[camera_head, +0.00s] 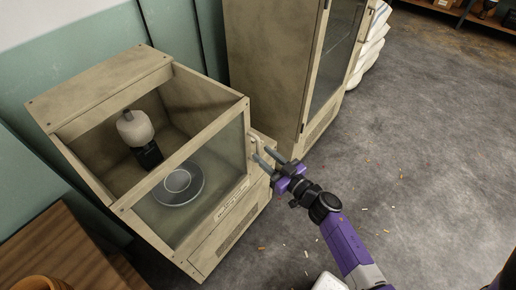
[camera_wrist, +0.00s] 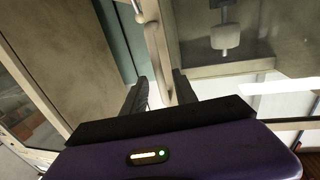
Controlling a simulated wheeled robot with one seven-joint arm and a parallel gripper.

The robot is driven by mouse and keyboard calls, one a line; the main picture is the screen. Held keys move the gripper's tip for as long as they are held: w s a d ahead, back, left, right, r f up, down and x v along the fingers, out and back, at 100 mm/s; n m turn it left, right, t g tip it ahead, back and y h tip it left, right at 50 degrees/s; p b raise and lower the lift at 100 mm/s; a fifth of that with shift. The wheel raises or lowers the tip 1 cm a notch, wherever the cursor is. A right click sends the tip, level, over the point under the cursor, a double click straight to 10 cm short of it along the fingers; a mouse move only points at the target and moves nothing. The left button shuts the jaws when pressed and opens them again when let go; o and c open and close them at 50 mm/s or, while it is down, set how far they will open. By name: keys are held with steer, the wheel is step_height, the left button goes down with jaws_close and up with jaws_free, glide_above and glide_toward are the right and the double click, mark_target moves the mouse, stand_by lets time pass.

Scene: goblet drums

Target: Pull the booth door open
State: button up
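The booth (camera_head: 95,88) is a beige box against the wall, with a clear front panel. Its door (camera_head: 206,160), the glazed front panel, looks shut. A pale upright handle (camera_head: 254,145) is at the door's right edge; it also shows in the wrist view (camera_wrist: 156,45). My gripper (camera_head: 262,155) is open at the handle. In the wrist view, its two dark fingers (camera_wrist: 161,85) are spread, with the handle's bar running down between their tips. I cannot tell whether either finger touches it.
Inside the booth are a white-and-black device (camera_head: 137,131) and a grey round plate (camera_head: 178,187). A tall beige cabinet (camera_head: 270,65) stands close behind my gripper. A wooden table (camera_head: 60,250) is at the lower left. The grey floor (camera_head: 430,150) to the right is largely open, with small scraps.

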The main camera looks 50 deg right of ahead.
mark_target(259, 151)
steer(key=shift+w+d, duration=0.2)
steer(key=shift+w, duration=0.7)
steer(key=shift+w+d, duration=0.15)
steer(key=shift+w, duration=0.75)
jaws_close()
